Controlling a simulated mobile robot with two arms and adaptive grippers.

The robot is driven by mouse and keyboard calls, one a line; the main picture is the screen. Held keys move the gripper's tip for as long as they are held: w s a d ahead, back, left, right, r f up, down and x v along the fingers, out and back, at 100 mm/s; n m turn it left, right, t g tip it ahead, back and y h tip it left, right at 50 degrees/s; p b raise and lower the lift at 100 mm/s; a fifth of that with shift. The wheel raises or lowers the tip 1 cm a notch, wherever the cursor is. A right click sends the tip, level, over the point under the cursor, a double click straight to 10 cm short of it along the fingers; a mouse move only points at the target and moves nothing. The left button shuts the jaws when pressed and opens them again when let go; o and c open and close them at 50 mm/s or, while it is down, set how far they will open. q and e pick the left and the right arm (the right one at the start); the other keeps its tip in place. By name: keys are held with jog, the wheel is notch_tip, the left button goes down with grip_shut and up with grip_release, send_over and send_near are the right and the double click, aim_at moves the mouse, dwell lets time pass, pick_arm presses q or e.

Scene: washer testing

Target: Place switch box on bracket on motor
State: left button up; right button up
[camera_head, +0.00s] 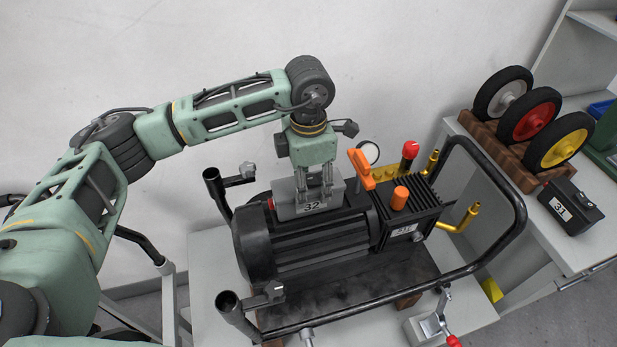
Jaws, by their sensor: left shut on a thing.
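A grey switch box (292,210) labelled 32 is at the top of the black motor (300,255) in the middle of the view. My left gripper (315,188) points down and is shut on the switch box, with its fingers at the box's upper part. The box looks roughly level. It is at or just above the motor's top; I cannot tell whether it touches. The bracket is hidden under the box. My right gripper does not show.
Black tube handles (497,180) frame the motor unit. An orange lever (361,168), a red knob (410,149) and brass pipes (465,217) stand right of the box. At right, a table holds three wheels (530,115) and a black box (570,207) labelled 31.

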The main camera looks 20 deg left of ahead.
pick_arm(q)
jog(key=shift+f+b, duration=0.2)
jog(key=shift+b, duration=0.15)
jog(key=o, duration=1.4)
jog(key=shift+r, duration=0.1)
jog(key=shift+o, duration=0.2)
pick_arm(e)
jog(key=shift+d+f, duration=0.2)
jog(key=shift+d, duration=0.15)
pick_arm(q)
jog(key=shift+r, duration=0.35)
notch_tip(320, 180, up, 11)
jog(key=b, duration=0.3)
jog(key=shift+f+b, duration=0.15)
jog(key=shift+b, duration=0.2)
jog(key=shift+r, duration=0.45)
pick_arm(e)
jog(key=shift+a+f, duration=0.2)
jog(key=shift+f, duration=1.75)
